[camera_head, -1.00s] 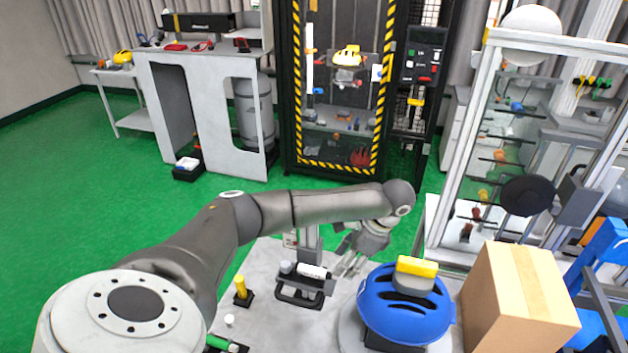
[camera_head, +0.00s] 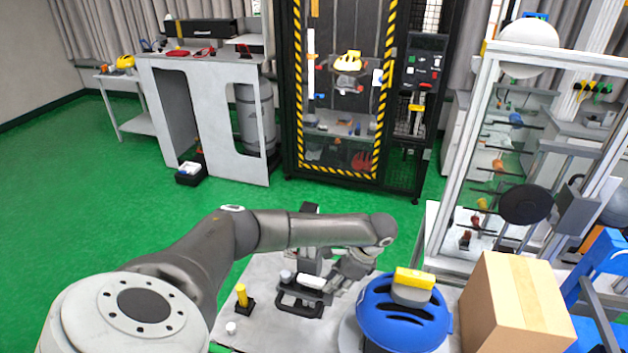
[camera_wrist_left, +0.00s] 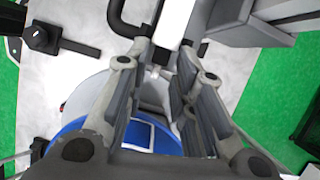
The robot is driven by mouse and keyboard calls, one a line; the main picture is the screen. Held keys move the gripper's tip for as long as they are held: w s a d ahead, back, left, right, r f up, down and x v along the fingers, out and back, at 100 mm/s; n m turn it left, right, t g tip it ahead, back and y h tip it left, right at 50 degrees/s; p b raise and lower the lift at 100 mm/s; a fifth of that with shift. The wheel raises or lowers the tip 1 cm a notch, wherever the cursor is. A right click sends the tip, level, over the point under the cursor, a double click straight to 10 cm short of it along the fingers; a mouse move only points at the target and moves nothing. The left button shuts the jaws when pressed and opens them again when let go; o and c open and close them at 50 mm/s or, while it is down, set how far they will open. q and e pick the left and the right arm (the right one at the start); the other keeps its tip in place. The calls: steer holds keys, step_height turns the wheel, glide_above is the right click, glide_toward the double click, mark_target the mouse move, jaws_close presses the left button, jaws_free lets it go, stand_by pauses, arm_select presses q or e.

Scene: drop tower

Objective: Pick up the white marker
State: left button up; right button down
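The white marker (camera_head: 312,282) lies on a black holder (camera_head: 288,303) on the light grey tabletop. My left gripper (camera_head: 336,283) is just to the right of the marker, low over the table. In the left wrist view the gripper (camera_wrist_left: 165,52) is open. The white marker (camera_wrist_left: 175,22) shows at its fingertips, with its narrow end between them. I see a gap between the fingers, and I cannot tell whether either touches the marker. My right gripper is not in view.
A blue helmet (camera_head: 398,322) with a yellow-topped block (camera_head: 415,278) stands close to the right of my gripper. A cardboard box (camera_head: 512,310) is farther right. A yellow marker (camera_head: 242,294) stands upright at the left. Green floor (camera_head: 90,200) is open beyond the table.

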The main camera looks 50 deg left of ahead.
arm_select(q)
steer(key=c, duration=0.3)
steer(key=shift+c, duration=0.2)
steer(key=shift+r, duration=0.1)
